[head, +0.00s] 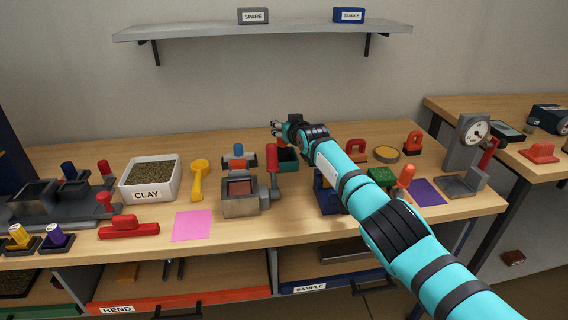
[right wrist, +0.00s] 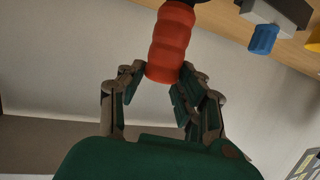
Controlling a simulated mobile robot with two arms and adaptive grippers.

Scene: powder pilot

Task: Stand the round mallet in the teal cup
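The teal cup (head: 288,160) appears to be the dark teal, square open container at the middle of the table. My right gripper (head: 275,129) is above and behind it, pointing left. In the right wrist view a ribbed red handle (right wrist: 171,42) is in line with the space between my right fingers (right wrist: 160,85), which look apart; contact is unclear. It seems to be the upright red handle (head: 272,157) left of the cup. I cannot tell whether this is the round mallet or a lever on the grey block. My left gripper is not in view.
A grey block (head: 240,205) stands in front of the cup. A blue-knobbed device (head: 239,162), yellow scoop (head: 199,180) and clay bin (head: 130,190) are to the left. My right arm covers part of the table; orange and green items (head: 381,176) stand beyond it.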

